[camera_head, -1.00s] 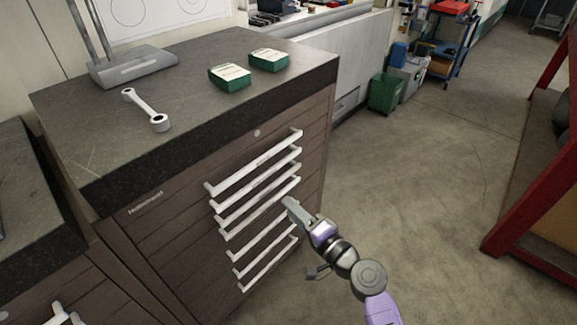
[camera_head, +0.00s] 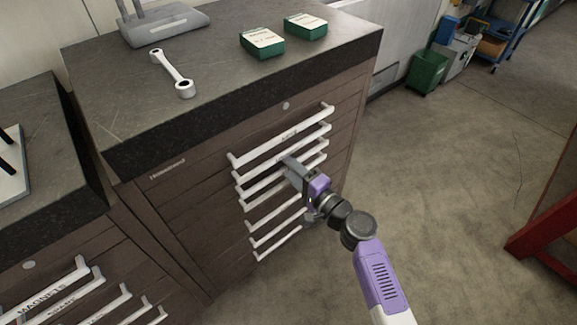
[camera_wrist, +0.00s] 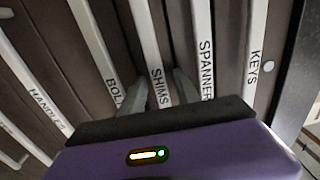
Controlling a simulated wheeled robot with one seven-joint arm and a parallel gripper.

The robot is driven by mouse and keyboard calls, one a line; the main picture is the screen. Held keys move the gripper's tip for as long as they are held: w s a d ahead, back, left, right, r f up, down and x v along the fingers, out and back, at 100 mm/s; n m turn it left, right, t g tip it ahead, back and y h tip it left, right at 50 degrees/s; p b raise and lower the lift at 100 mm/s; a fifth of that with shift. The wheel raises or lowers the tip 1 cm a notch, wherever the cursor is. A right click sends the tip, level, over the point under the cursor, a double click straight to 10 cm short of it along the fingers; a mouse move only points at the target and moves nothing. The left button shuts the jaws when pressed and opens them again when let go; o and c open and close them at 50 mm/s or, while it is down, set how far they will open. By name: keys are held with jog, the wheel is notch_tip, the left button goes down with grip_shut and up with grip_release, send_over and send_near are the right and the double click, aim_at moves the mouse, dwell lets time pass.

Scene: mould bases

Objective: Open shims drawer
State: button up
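The shims drawer's white bar handle (camera_wrist: 151,45), labelled SHIMS, runs between my gripper's two grey fingers (camera_wrist: 160,88) in the wrist view. The fingers stand apart, one on each side of the bar, with what look like narrow gaps; contact is not clear. The SPANNERS handle (camera_wrist: 203,50) is right of them and the BOLTS handle (camera_wrist: 98,45) left. In the head view my gripper (camera_head: 288,163) is at the upper handles of the brown drawer cabinet (camera_head: 200,225) and hides part of them. The drawer front looks flush with its neighbours.
A KEYS handle (camera_wrist: 256,50) and a HANDLES handle (camera_wrist: 38,90) lie farther out. On the cabinet top are a spanner (camera_head: 173,73) and two green boxes (camera_head: 262,43) (camera_head: 306,26). A second cabinet (camera_head: 60,265) stands at left. Floor (camera_head: 450,160) to the right is clear.

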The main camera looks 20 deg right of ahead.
jog(key=shift+c, duration=0.5)
grip_shut()
dwell(1.0)
